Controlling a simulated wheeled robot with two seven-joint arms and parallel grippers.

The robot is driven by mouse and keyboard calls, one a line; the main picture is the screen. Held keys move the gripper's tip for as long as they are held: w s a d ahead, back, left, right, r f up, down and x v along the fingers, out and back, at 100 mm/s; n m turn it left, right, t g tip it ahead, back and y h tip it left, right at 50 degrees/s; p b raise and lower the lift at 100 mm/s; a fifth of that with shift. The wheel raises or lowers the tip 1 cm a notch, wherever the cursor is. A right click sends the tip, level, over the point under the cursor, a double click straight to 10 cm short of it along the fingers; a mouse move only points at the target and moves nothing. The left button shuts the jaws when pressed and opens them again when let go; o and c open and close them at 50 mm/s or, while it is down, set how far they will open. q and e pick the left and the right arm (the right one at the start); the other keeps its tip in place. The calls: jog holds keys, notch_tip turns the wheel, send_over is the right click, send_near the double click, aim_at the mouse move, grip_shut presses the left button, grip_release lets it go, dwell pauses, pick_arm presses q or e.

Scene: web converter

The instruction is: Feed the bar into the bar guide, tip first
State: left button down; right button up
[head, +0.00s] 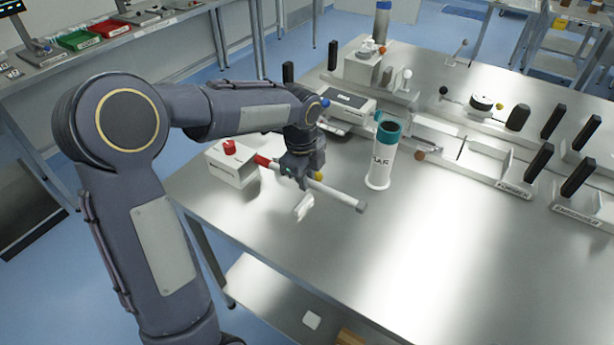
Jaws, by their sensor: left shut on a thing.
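My left gripper (303,184) is shut on the bar (338,195) and holds it over the near left part of the steel table. The bar is a light rod, nearly level in the picture. Its red end points left and its grey end points right, toward the viewer. The fingers hide part of its middle. A white upright tube with a teal rim and dark open mouth (380,165) stands just beyond the grey end; its lettering is only partly legible, and it seems to be the bar guide. The bar is outside it. My right gripper is out of view.
A white box with a red knob (230,172) stands at the table's left edge, close to the bar's red end. A grey device (349,107) and a labelled rail (480,170) with black posts lie behind. The front right of the table (460,260) is clear.

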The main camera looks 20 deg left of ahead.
aim_at(264, 163)
pick_arm(q)
jog(key=shift+f+b, duration=2.1)
jog(key=shift+f, duration=0.65)
jog(key=shift+w+a+f+p, duration=0.1)
jog(key=shift+w+a+p, duration=0.35)
jog(key=shift+a, duration=1.5)
jog(key=shift+w+a+f+p, duration=0.1)
jog(key=shift+a+p, duration=0.5)
jog(key=shift+a, duration=1.35)
jog(key=shift+w+a+p, duration=0.3)
jog(key=shift+a+p, duration=0.25)
jog(key=shift+a, duration=1.4)
jog(key=shift+f+b, duration=0.35)
jog(key=shift+f, duration=0.15)
jog(key=c, duration=1.3)
grip_release()
jog(key=shift+o, duration=0.2)
jog(key=r, duration=0.6)
jog(key=shift+s+a+r, duration=0.1)
jog(key=shift+s+r, duration=0.2)
jog(key=shift+s, duration=0.1)
jog(key=shift+s+r, duration=0.1)
jog(key=shift+r, duration=0.5)
